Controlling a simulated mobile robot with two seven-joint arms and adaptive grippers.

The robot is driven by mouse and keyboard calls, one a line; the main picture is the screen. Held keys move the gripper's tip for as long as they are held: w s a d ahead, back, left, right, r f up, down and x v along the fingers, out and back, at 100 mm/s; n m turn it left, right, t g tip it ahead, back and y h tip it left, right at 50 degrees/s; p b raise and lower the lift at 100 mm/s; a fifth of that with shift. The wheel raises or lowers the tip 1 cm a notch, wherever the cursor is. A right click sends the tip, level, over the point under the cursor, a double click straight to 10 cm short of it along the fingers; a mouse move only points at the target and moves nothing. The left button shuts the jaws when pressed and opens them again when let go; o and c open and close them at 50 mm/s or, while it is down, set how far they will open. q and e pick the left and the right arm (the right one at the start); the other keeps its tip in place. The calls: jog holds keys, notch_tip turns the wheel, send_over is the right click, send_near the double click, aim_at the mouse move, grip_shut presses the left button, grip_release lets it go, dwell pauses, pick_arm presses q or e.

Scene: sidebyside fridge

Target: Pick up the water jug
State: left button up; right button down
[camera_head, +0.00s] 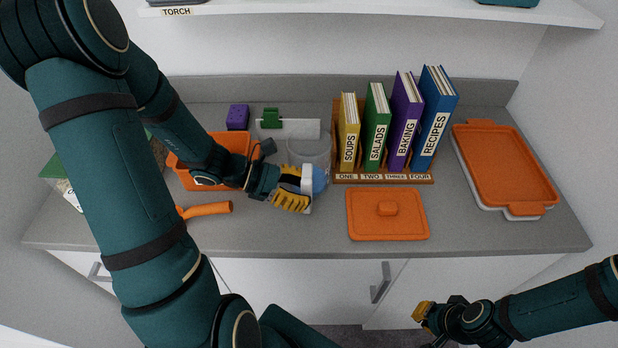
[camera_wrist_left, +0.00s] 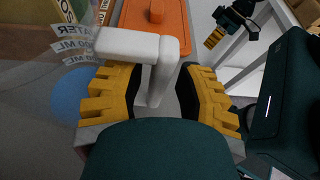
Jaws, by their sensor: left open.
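The water jug (camera_head: 320,179) is a clear vessel with blue contents, standing on the grey counter left of the book rack. It is partly hidden by my left gripper. Its white handle (camera_wrist_left: 150,75) shows in the left wrist view, and the jug's side with printed lettering and a blue area (camera_wrist_left: 62,112) is at left there. My left gripper (camera_head: 296,189) is at the handle; in the left wrist view its yellow fingers (camera_wrist_left: 160,98) are open on either side of the handle. Contact cannot be told. My right gripper (camera_head: 424,315) is in front of the counter, away from the jug.
A book rack (camera_head: 383,179) holds books behind right of the jug. An orange lid (camera_head: 388,215) lies in front of it. A lidded orange container (camera_head: 505,168) is at right. An orange bin (camera_head: 188,180) and an orange cylindrical handle (camera_head: 207,209) are left. A shelf (camera_head: 400,12) hangs above.

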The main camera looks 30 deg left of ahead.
pick_arm(q)
jog(key=shift+w+d+f, duration=0.2)
jog(key=shift+w+d, duration=0.05)
jog(key=shift+d, duration=0.2)
grip_shut()
jog(key=shift+r, duration=0.15)
notch_tip(320, 180, up, 10)
jog(key=p, duration=0.3)
